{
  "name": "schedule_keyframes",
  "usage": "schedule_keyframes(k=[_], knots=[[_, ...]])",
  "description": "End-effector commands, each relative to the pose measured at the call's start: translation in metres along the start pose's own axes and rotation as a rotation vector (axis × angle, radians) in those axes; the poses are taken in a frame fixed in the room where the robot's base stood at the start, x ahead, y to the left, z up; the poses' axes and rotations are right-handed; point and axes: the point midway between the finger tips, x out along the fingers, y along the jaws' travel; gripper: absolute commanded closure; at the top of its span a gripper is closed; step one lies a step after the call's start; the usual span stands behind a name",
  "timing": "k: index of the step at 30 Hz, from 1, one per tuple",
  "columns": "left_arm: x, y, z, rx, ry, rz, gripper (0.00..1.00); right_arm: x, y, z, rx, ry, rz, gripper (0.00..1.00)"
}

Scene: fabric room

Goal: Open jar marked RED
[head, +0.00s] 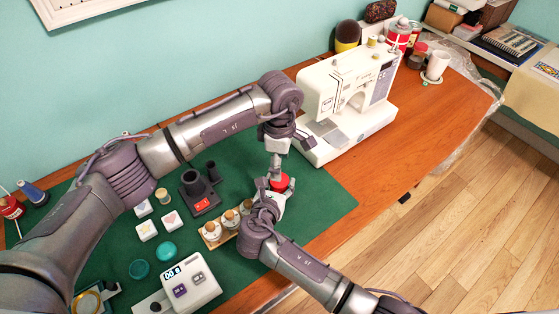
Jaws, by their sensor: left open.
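A red round lid or jar top (281,183) shows on the green mat, between my two grippers. The jar body under it is mostly hidden, and no marking is readable. My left gripper (275,170) is open and points down just above and beside the red top; I cannot tell if it touches. My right gripper (268,190) comes from below and lies right against the red-topped thing. Its fingers are partly hidden, so I cannot tell whether they grip it. A wooden rack with several small jars (229,219) stands just left of my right gripper.
A dark grey holder with a red label (201,204) stands left of the rack. White blocks (147,230), teal discs (166,251) and a white device with a display (190,284) lie further left. A sewing machine (347,100) stands at the back right. The mat's right part is clear.

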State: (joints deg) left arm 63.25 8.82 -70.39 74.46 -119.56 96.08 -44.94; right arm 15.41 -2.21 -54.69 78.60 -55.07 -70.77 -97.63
Motion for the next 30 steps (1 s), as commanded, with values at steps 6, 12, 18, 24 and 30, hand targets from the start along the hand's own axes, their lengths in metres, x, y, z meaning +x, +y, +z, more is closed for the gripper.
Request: schedule_keyframes(k=[6, 12, 18, 24, 30], knots=[[-0.015, 0.000, 0.000, 0.253, 0.001, 0.001, 0.36, 0.000, -0.001, -0.005, -0.004, 0.009, -0.002, 1.00], [-0.002, -0.001, 0.000, 0.303, 0.000, -0.002, 0.36, 0.000, -0.001, -0.005, -0.004, 0.009, -0.002, 1.00], [0.030, -0.001, 0.000, 0.299, 0.000, -0.002, 0.36, 0.000, -0.001, -0.005, -0.004, 0.009, -0.002, 1.00], [0.055, -0.001, 0.000, 0.299, 0.000, -0.001, 0.36, 0.000, -0.001, -0.005, -0.004, 0.009, -0.002, 1.00], [0.063, 0.000, 0.000, 0.300, 0.001, 0.001, 0.36, 0.000, -0.001, -0.005, -0.004, 0.010, -0.002, 1.00]])
